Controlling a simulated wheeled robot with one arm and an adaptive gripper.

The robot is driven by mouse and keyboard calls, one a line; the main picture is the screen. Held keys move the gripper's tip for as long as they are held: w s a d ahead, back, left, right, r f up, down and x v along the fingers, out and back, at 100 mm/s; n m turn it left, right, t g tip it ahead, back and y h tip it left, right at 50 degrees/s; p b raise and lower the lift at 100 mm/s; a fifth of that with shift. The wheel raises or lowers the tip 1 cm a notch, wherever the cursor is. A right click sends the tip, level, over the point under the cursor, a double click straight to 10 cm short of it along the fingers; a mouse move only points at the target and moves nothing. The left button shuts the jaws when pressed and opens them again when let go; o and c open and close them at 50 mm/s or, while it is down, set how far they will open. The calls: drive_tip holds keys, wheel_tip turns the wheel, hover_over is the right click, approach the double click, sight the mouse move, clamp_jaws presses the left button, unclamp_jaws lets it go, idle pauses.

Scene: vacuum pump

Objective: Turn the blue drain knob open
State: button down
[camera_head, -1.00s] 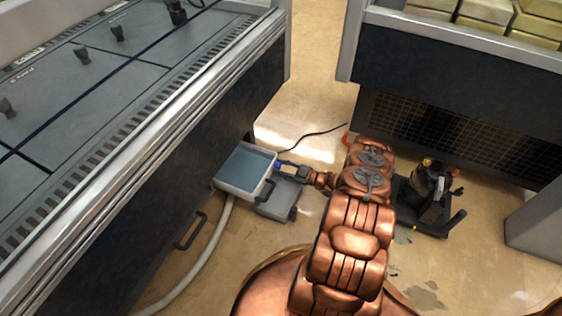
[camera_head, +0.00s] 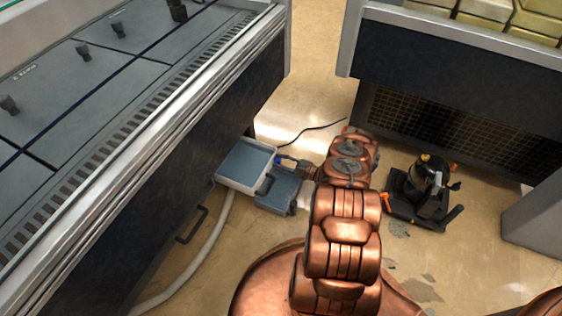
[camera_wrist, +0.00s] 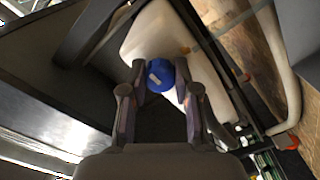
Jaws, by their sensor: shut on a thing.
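The blue drain knob (camera_wrist: 161,76) sits between the two fingertips of my gripper (camera_wrist: 160,84) in the wrist view. The fingers are shut on it, one on each side. A small pale mark shows on the knob's face. Behind the knob is a whitish container (camera_wrist: 158,35). In the head view my gripper (camera_head: 286,160) reaches left to the side of a white-rimmed tray (camera_head: 222,178) with a grey-blue inside. A bit of blue, the knob (camera_head: 278,160), shows at the tray's right edge. The gripper is small and partly hidden there.
A long dark counter with a metal edge (camera_head: 140,140) stands at left, with a pale hose (camera_head: 213,243) below it. A grey-blue case (camera_head: 280,190) lies beside the tray. A black vacuum pump (camera_head: 428,190) stands on the floor at right. A dark cable (camera_head: 315,128) lies behind.

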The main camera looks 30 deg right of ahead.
drive_tip(key=c, duration=0.9)
unclamp_jaws()
drive_tip(key=shift+o, duration=0.2)
drive_tip(key=shift+s+d, duration=0.1)
drive_tip(key=v, duration=1.1)
drive_tip(key=shift+s+d, duration=0.2)
drive_tip(key=shift+s, duration=0.15)
